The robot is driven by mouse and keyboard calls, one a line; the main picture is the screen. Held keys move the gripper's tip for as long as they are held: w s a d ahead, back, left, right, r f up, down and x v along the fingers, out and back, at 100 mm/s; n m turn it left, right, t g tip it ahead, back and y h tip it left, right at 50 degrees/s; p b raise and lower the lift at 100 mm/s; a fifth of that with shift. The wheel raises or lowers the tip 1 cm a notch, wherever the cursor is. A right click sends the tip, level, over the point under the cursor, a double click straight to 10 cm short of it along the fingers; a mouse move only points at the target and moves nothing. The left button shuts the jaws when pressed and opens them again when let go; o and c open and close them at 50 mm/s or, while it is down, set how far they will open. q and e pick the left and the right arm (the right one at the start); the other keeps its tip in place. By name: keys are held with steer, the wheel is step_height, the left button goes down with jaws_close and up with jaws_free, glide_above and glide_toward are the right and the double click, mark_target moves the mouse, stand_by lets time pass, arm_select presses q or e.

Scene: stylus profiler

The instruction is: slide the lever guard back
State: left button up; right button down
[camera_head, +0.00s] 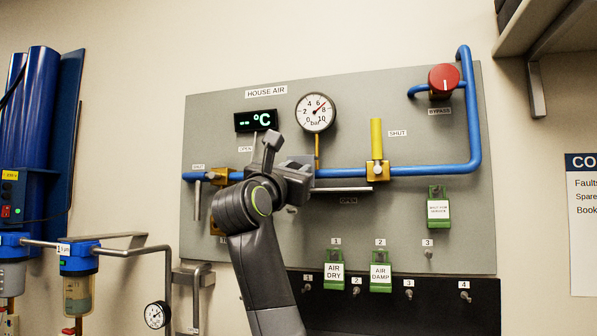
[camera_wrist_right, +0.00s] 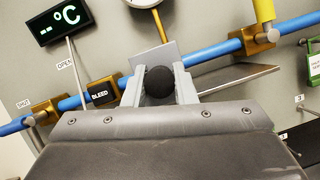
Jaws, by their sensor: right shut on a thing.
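My right gripper (camera_head: 296,178) reaches up to the wall panel (camera_head: 228,123) at the blue pipe (camera_head: 336,173), and hides part of it. In the right wrist view its two fingers (camera_wrist_right: 159,88) are shut on a round black knob (camera_wrist_right: 158,80). A flat grey plate (camera_wrist_right: 155,56) stands just behind the knob; I take it to be the lever guard, though its edges are partly hidden. A grey metal strip (camera_head: 342,189) runs to the right below the pipe; it also shows in the wrist view (camera_wrist_right: 236,78). My left gripper is not in view.
A yellow lever (camera_head: 376,139) stands upright on a brass valve right of my gripper. A gauge (camera_head: 316,112) and a display (camera_head: 255,121) are above. Green tags (camera_head: 334,271) hang below on hooks. A red bypass knob (camera_head: 444,79) is at upper right.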

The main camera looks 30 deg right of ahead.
steer(key=shift+a, duration=0.1)
steer(key=c, duration=1.5)
jaws_free()
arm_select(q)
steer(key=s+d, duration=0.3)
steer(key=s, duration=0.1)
arm_select(e)
steer(key=shift+o, duration=1.2)
steer(key=shift+w+a, duration=0.1)
steer(key=shift+o, duration=0.4)
steer(key=shift+w+a, duration=0.1)
steer(key=shift+a, duration=0.05)
steer(key=shift+s+a+f+b, duration=0.1)
steer(key=shift+s+f+b, duration=0.15)
steer(key=shift+b, duration=0.05)
arm_select(q)
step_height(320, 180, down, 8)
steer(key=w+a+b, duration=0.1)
steer(key=b, duration=0.6)
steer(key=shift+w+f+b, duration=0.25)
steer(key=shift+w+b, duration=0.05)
arm_select(e)
steer(key=v, duration=1.6)
steer(key=shift+s+a, duration=0.25)
steer(key=shift+a, duration=0.15)
